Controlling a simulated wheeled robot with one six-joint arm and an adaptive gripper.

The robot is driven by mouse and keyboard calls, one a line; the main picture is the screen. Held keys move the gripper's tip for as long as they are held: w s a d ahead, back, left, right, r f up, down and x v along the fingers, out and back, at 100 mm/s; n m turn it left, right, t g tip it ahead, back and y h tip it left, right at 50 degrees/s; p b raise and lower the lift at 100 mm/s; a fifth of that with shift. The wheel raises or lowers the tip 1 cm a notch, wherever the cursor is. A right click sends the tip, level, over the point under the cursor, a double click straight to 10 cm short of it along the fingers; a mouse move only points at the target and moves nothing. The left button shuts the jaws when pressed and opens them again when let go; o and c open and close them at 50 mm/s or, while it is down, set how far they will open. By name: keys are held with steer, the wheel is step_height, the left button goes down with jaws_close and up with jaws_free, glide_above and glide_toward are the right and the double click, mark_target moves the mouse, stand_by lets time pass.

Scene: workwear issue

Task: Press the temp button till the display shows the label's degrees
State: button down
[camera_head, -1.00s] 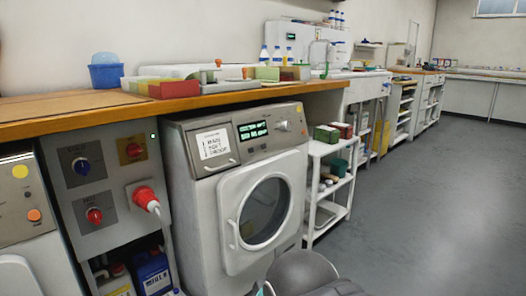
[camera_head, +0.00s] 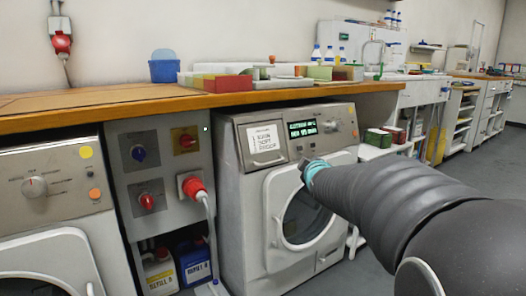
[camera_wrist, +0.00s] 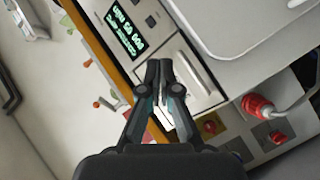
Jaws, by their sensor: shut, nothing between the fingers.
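The washing machine (camera_head: 238,225) has a lit green display (camera_head: 302,129) with two lines of text too small to read surely. A white label (camera_head: 263,142) with dark writing is on the drawer left of it. The dial (camera_head: 331,126) is right of the display. My gripper (camera_head: 304,164) is in front of the lower panel, just below the display; small buttons there are hard to make out. In the wrist view my gripper (camera_wrist: 160,68) has its fingers together and empty, with the display (camera_wrist: 122,30) up and left of the tips. Contact with the panel cannot be told.
A wooden worktop (camera_head: 110,106) with trays and a blue tub (camera_head: 164,68) overhangs the machine. A socket panel with a red plug (camera_head: 192,187) stands left of it, then another machine (camera_head: 45,190). Shelves (camera_head: 375,152) stand to the right. Floor at the right is free.

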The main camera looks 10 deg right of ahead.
mark_target(300, 148)
steer(key=w+d+r+n+t+h, duration=0.1)
steer(key=w+d+n+t, duration=0.3)
steer(key=w+d, duration=0.5)
steer(key=shift+d+n+h+b, duration=0.25)
steer(key=shift+n+h+b, duration=0.05)
steer(key=shift+h, duration=0.2)
steer(key=shift+w+a+f+p, duration=0.2)
steer(key=shift+w+a+f, duration=0.3)
steer(key=shift+w, duration=0.8)
steer(key=shift+w+a+f+p, duration=0.2)
steer(key=shift+w+a+f, duration=0.2)
steer(key=shift+w, duration=0.95)
steer(key=shift+w+a+f+p, duration=0.2)
steer(key=shift+w+a+f, duration=0.3)
steer(key=shift+w, duration=0.8)
steer(key=shift+w+a+b, duration=0.2)
steer(key=shift+w+b, duration=0.2)
